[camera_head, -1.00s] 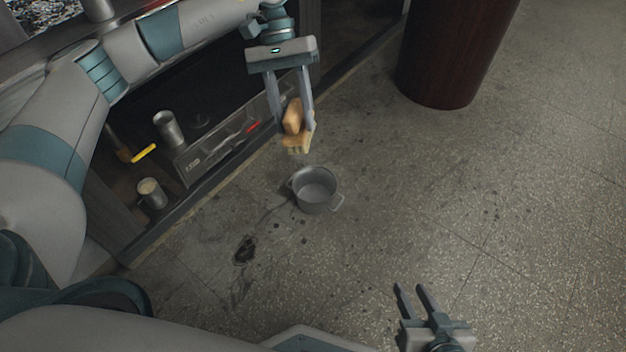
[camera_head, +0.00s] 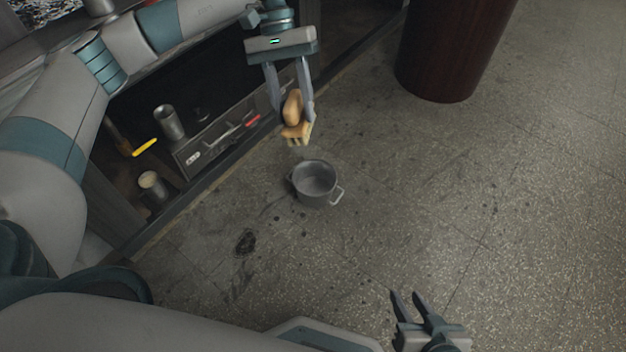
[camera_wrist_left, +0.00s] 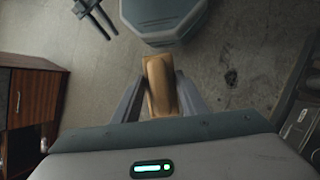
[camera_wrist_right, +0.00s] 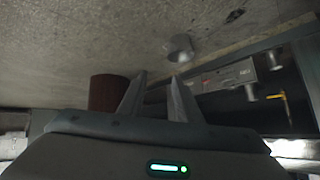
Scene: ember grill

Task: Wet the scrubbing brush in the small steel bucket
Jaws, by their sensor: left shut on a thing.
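The scrubbing brush (camera_head: 296,130) has a tan wooden body and pale bristles on its underside. My left gripper (camera_head: 294,108) is shut on it and holds it up, bristles downward, just beyond the bucket in the head view. The brush also shows between the fingers in the left wrist view (camera_wrist_left: 160,86). The small steel bucket (camera_head: 315,183) stands upright on the floor, with handles at its sides; it also shows in the right wrist view (camera_wrist_right: 179,48). Its inside looks grey, and I cannot tell the water level. My right gripper (camera_head: 411,297) is open and empty, low at the front.
A dark wooden cylinder (camera_head: 450,50) stands at the upper right. At left, a low shelf holds a steel cup (camera_head: 168,122), another container (camera_head: 151,186), a yellow-handled tool (camera_head: 144,148) and a metal box (camera_head: 205,150). A dark wet patch (camera_head: 245,242) marks the floor. The floor at right is clear.

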